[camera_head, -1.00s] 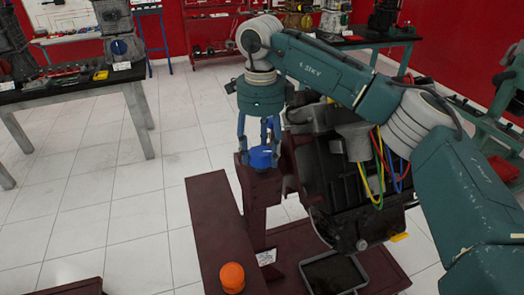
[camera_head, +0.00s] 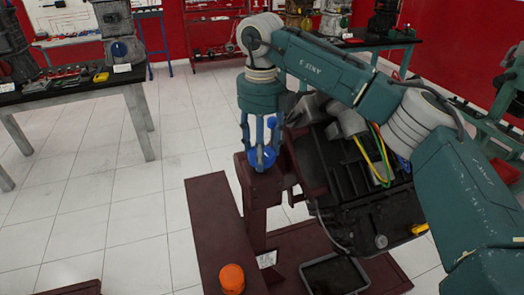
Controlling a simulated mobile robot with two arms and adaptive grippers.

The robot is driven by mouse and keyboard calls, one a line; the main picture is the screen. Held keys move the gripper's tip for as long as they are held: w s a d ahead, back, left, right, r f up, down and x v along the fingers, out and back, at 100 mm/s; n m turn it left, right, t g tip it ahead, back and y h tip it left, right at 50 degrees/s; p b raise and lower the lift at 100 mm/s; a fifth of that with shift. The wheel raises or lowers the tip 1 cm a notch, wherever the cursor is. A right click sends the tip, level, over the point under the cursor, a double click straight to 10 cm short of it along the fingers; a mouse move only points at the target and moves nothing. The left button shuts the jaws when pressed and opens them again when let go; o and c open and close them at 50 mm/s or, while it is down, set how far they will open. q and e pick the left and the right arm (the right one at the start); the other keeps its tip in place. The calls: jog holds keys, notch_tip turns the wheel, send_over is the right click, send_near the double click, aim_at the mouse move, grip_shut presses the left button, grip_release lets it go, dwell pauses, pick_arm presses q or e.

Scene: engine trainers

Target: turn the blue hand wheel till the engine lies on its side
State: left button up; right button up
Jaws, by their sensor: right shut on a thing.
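The blue hand wheel (camera_head: 263,158) sits on top of the dark red post of the engine stand (camera_head: 255,205). My right gripper (camera_head: 262,150) points down over the wheel, its fingers shut on it. The engine (camera_head: 365,185) hangs on the stand to the right of the post, tilted, with yellow and green hoses on it. My right arm crosses in front of its upper part and hides some of it. My left gripper does not show.
An orange cap (camera_head: 232,278) stands on the stand's beam. A black tray (camera_head: 334,274) lies on the base below the engine. A table (camera_head: 80,94) with tools is at the left. The tiled floor (camera_head: 110,210) between is clear.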

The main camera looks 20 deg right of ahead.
jog(key=m, duration=0.4)
jog(key=shift+w+r+m+b, duration=0.15)
jog(key=shift+w+m+b, duration=0.05)
jog(key=shift+m+b, duration=0.2)
jog(key=m, duration=0.4)
jog(key=shift+d+m+b, duration=0.1)
jog(key=shift+m+b, duration=0.2)
jog(key=shift+b, duration=0.05)
jog(key=m+b, duration=0.1)
jog(key=m, duration=0.3)
jog(key=shift+d+r+m+b, duration=0.1)
jog(key=shift+m+b, duration=0.35)
jog(key=shift+m, duration=2.05)
jog(key=o, duration=1.1)
jog(key=shift+o, duration=0.2)
jog(key=shift+s+d, duration=0.15)
